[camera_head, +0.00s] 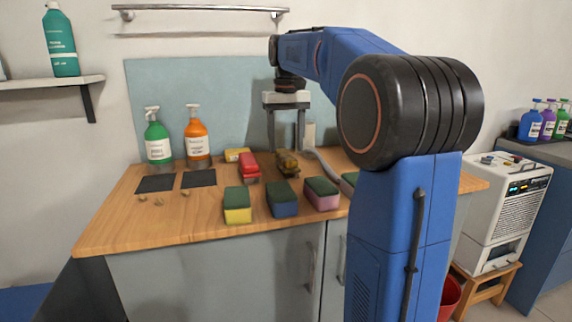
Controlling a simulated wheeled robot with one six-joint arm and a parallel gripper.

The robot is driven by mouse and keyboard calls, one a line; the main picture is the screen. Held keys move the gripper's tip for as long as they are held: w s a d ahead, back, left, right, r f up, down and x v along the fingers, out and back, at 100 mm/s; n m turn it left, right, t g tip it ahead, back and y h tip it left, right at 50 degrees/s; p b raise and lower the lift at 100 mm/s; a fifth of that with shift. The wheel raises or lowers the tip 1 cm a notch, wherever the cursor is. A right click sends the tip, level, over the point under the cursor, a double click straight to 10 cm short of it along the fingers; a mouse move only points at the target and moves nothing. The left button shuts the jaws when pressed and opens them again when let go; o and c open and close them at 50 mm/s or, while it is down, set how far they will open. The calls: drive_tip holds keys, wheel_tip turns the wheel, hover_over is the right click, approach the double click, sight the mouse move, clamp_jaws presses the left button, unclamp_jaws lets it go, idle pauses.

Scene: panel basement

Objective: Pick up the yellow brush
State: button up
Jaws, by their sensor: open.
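My gripper (286,147) points down over the back of the wooden counter, its two fingers apart and nothing clearly held between them. A dark yellow-brown brush-like thing (288,165) lies on the counter just below and between the fingertips; I cannot tell whether they touch it. A brighter yellow item (237,154) lies further left at the back, partly behind a red brush-like item (249,167). At this size I cannot tell for sure which of the two yellowish things is the yellow brush.
On the wooden counter (125,228), several two-tone sponges (283,200) line the front. Green (157,140) and orange (197,137) spray bottles stand at the back left, behind two dark pads (155,184). Small crumbs lie front left. My arm hides the counter's right part.

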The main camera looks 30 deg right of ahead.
sight(286, 154)
drive_tip(key=shift+f, duration=2.75)
drive_tip(key=c, duration=1.1)
wheel_tip(286, 154, up, 10)
drive_tip(key=shift+r, duration=0.1)
drive_tip(key=shift+o, duration=0.9)
